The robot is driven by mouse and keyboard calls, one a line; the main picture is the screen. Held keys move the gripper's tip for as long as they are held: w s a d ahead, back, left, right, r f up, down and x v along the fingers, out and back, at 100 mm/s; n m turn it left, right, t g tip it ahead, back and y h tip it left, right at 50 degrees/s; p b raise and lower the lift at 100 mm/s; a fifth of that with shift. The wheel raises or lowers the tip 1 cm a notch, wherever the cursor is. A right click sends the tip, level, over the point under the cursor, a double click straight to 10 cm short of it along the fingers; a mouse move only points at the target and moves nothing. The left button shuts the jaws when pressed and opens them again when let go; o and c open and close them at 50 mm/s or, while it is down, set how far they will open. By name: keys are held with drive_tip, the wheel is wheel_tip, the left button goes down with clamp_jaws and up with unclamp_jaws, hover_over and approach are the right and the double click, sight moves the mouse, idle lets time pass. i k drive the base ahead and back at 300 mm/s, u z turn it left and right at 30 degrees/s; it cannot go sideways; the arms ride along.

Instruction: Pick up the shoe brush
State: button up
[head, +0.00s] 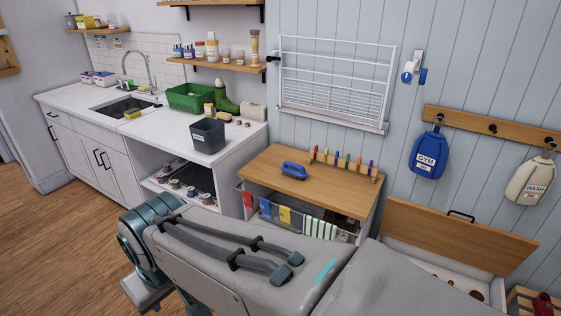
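A blue-backed brush (293,169), which looks like the shoe brush, lies on the light wooden top (325,197) of a small cabinet in the middle of the head view. It lies left of a row of coloured pegs. Nothing touches it from above. My grey arm crosses the bottom of the view, in front of and below the cabinet, and hides part of the cabinet's lower front. My gripper does not show in this view.
Coloured cloths (285,214) hang on the cabinet's front rail. A dark grey bin (207,136) and green basket (190,97) stand on the white counter at left. A white drying rack (335,80) is on the wall behind. A wooden lid (455,237) stands open at right.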

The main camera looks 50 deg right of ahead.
sight(295, 170)
drive_tip(key=z, duration=0.5)
drive_tip(key=i, duration=1.45)
drive_tip(key=z, duration=1.6)
drive_tip(key=i, duration=1)
drive_tip(key=z, duration=0.6)
